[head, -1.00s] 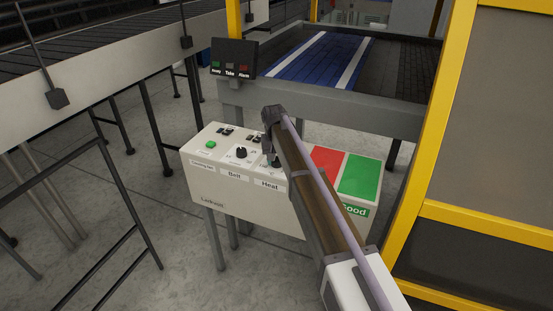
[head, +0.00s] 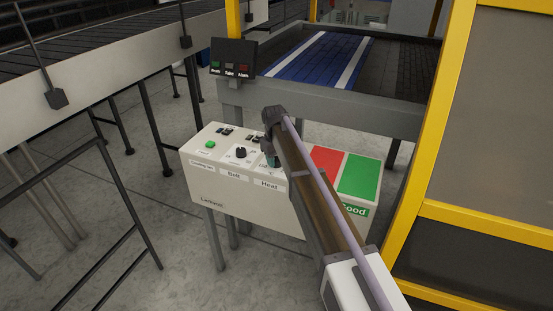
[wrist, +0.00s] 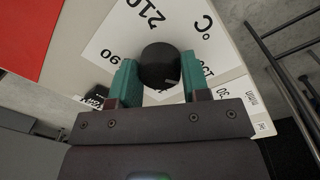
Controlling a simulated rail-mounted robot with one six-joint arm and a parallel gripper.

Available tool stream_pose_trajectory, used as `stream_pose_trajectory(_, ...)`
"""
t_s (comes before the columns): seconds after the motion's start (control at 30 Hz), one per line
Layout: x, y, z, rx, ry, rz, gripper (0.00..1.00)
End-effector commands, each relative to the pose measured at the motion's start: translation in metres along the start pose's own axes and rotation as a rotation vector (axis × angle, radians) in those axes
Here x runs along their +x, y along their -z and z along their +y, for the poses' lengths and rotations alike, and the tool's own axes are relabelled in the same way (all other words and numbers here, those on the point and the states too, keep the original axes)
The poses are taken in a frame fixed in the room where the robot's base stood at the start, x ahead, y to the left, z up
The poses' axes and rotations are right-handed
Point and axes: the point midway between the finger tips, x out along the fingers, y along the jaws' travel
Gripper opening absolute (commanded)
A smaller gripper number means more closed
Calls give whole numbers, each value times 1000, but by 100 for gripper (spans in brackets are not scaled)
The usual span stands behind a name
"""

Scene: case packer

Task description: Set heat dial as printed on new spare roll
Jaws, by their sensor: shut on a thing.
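The heat dial is a round black knob (wrist: 160,66) in the wrist view, on a white printed scale (wrist: 120,38) where "210", "90" and "°C" can be read. A pale pointer line shows on the knob's lower right side. My gripper (wrist: 161,82) has its two teal fingers on either side of the knob, shut on it. In the head view my gripper (head: 272,158) is at the control box above the "Heat" label (head: 269,185), and my arm hides most of the dial. No spare roll can be made out.
The control box (head: 225,200) also carries the belt dial (head: 240,152), a green button (head: 210,144), a red pad (head: 325,160) and a green pad (head: 360,175). A small sign (head: 234,57) stands behind. A yellow frame (head: 425,150) rises on the right.

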Motion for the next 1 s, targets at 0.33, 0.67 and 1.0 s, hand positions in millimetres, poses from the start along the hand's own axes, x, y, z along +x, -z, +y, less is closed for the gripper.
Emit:
stream_pose_trajectory(0.33,0,0,0,-2,0,-1,46)
stream_pose_trajectory(0.67,0,0,0,-1,0,0,68)
stream_pose_trajectory(1.0,-25,0,0,-1,0,0,68)
